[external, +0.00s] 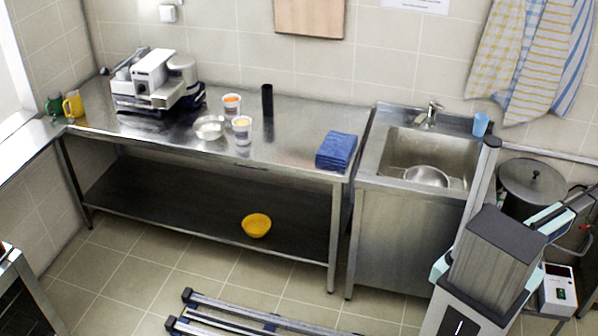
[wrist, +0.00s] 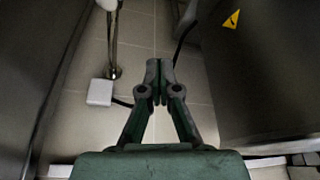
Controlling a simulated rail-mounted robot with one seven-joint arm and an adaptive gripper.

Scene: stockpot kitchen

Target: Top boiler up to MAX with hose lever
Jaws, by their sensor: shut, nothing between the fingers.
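A large lidded steel pot (external: 533,187), which may be the boiler, stands right of the sink in the external view, partly hidden by my arm. I cannot make out a hose lever or a MAX mark in either view. My gripper (wrist: 159,72) is shut and empty in the wrist view, with its fingertips together in front of pale tiles. A dark metal body (wrist: 262,75) with a yellow warning triangle (wrist: 232,20) is on its right. In the external view I cannot make out the gripper's fingers.
In the wrist view, a dark panel (wrist: 38,60) is on the left, beside a thin metal pipe (wrist: 113,45) and a white box (wrist: 101,92) with a black cable. In the external view, the sink (external: 400,155) holds a steel bowl (external: 427,176); a blue cup (external: 481,124) stands behind it.

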